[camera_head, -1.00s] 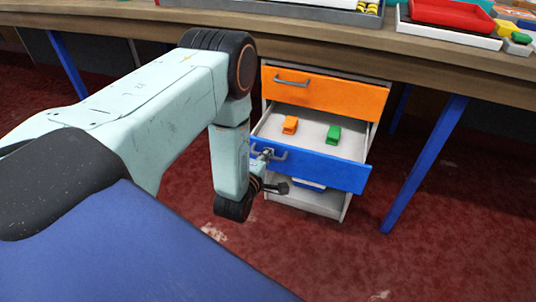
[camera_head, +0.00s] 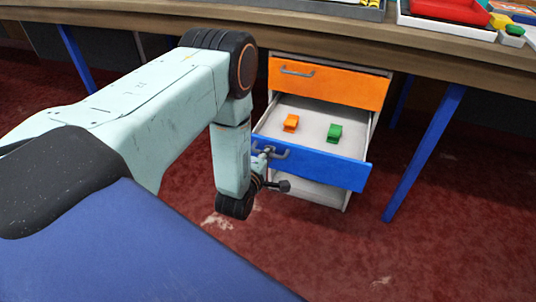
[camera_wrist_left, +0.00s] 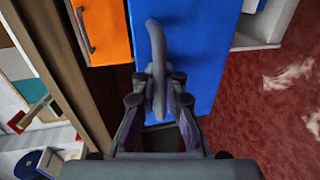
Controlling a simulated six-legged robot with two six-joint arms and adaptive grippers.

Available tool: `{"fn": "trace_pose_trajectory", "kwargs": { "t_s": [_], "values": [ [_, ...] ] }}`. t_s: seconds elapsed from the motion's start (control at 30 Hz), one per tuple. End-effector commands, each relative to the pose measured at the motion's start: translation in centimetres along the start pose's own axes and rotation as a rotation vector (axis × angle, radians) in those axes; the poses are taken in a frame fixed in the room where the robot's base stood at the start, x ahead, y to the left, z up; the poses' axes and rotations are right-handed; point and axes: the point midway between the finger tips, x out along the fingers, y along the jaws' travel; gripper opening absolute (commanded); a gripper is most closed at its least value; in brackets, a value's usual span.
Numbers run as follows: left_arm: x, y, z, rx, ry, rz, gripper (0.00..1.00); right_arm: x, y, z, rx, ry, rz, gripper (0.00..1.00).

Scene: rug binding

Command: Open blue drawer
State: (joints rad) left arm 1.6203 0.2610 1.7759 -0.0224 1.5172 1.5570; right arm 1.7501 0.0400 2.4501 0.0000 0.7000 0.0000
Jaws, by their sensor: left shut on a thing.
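The blue drawer (camera_head: 325,170) is pulled out of the white cabinet under the table, with its inside showing in the head view. Its blue front also fills the upper middle of the left wrist view (camera_wrist_left: 205,50). My left gripper (camera_head: 266,155) is at the left part of that front, shut on the grey drawer handle (camera_head: 281,154). In the left wrist view the gripper fingers (camera_wrist_left: 158,88) close around the handle bar (camera_wrist_left: 157,50). My right gripper is not in view.
A blue table leg (camera_head: 425,150) stands to the right. Red carpet (camera_head: 420,245) in front is clear.

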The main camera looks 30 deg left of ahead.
Motion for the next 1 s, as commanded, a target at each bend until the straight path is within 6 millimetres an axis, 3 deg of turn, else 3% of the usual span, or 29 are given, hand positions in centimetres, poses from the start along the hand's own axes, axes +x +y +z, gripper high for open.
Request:
{"fn": "trace_pose_trajectory", "kwargs": {
  "t_s": [0.27, 0.3, 0.43, 0.73, 0.87, 1.0],
  "values": [
    [0.2, 0.3, 0.0, -0.001, 0.002, 0.009, 0.00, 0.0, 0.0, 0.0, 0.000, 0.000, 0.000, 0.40],
    [0.1, 0.3, 0.0, -0.001, 0.002, 0.009, 0.09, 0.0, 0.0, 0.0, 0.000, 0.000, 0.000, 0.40],
    [0.1, 0.3, 0.0, -0.001, 0.002, 0.007, 0.19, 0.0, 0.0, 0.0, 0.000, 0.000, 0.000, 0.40],
    [-0.3, 0.0, 0.0, 0.000, 0.001, 0.002, 0.19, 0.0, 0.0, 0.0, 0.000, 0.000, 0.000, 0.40],
    [-1.4, -0.1, 0.0, -0.001, 0.001, 0.000, 0.19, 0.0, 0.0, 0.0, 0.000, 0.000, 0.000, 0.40],
    [-3.8, -0.1, 0.0, -0.001, 0.001, -0.002, 0.19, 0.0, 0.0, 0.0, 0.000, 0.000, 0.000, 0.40]
  ]
}}
